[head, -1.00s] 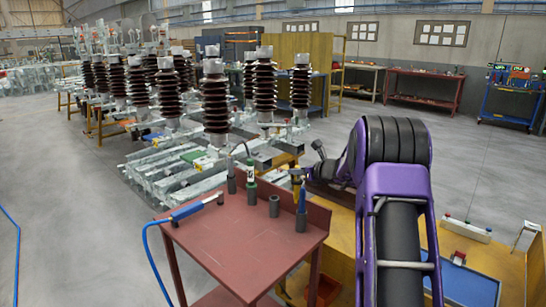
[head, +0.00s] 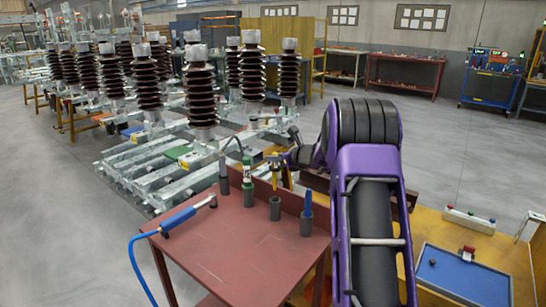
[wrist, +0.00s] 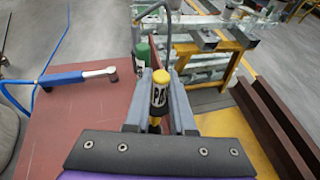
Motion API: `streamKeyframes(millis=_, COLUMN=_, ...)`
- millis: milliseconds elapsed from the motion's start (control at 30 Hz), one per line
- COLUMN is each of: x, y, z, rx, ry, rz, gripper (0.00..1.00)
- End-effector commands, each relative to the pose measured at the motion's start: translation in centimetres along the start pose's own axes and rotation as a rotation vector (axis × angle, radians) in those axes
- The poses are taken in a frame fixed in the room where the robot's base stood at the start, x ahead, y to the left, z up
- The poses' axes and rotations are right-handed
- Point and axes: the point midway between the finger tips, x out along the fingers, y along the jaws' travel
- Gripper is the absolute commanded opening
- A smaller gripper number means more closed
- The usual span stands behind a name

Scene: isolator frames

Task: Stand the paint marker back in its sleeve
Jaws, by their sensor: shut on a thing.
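My gripper (wrist: 160,105) is shut on the paint marker (wrist: 160,90), which has a yellow cap and a dark label with light print. Its lower part is hidden in the wrist view. In the head view the yellow marker (head: 275,178) hangs roughly upright from my gripper (head: 278,160). An empty dark grey sleeve (head: 275,209) stands on the red table, directly below the marker in the picture. I cannot tell whether the marker is over it or behind it. A green marker (head: 247,168) and a blue marker (head: 308,203) stand in sleeves on either side.
The red table (head: 215,260) also bears a blue-handled tool (head: 180,218) with a blue hose at its left edge. Another dark sleeve (head: 224,182) with a curved grey piece stands at the back. A low red rim (head: 320,212) runs along the table's right side.

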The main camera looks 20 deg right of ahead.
Motion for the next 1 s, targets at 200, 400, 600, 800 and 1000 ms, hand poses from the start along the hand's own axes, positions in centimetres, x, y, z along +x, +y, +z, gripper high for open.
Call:
streamKeyframes(millis=200, x=0.7, y=0.0, z=-1.8, rx=0.000, ry=0.001, rz=0.001, gripper=0.00)
streamKeyframes(millis=400, x=0.7, y=0.0, z=-1.7, rx=0.000, ry=0.000, rz=0.000, gripper=0.00)
streamKeyframes(millis=600, x=0.7, y=0.0, z=-1.8, rx=0.000, ry=0.000, rz=0.000, gripper=0.00)
streamKeyframes(millis=800, x=0.7, y=0.0, z=-1.7, rx=0.000, ry=0.000, rz=0.000, gripper=0.00)
streamKeyframes(millis=1000, x=0.7, y=0.0, z=-1.7, rx=0.000, ry=0.000, rz=0.000, gripper=0.00)
